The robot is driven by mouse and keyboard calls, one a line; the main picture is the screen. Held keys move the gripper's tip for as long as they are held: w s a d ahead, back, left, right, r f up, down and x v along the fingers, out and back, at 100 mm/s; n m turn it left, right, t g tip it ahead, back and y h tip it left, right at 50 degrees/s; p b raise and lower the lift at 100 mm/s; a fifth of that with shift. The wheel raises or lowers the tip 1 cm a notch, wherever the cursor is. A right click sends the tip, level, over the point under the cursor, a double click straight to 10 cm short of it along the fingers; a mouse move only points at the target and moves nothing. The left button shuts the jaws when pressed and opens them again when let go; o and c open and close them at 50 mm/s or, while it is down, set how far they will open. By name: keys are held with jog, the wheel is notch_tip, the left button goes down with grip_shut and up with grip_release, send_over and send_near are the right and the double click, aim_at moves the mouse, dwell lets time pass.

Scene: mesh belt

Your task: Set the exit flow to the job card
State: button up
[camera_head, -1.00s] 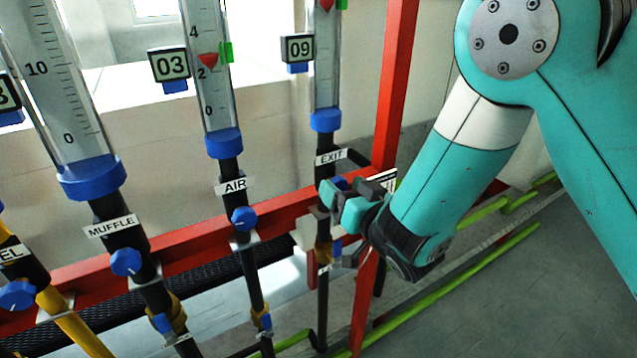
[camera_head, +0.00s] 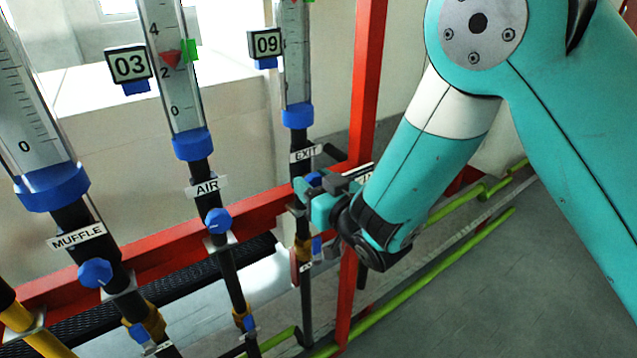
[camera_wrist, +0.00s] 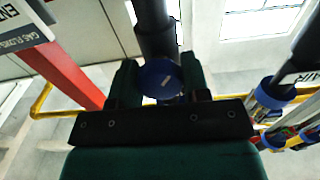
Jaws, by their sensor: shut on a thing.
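The exit flow tube (camera_head: 296,60) stands upright at the centre of the head view, with an EXIT label (camera_head: 305,154) below its blue collar. A number tag reading 09 (camera_head: 266,44) is beside it. A red pointer shows at the very top edge; the float is not clear. My gripper (camera_head: 308,192) is at the blue exit knob (camera_head: 314,180) below the label. A job card is not readable here.
The air tube (camera_head: 178,75) with tag 03 (camera_head: 129,65) and the muffle tube (camera_head: 30,110) stand to the left, with their own blue knobs (camera_head: 217,220). A red post (camera_head: 366,80) rises close to my gripper. Green pipes (camera_head: 470,235) run along the floor.

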jog(key=n, duration=0.2)
jog(key=shift+n, duration=0.3)
jog(key=o, duration=0.9)
jog(key=shift+o, duration=0.2)
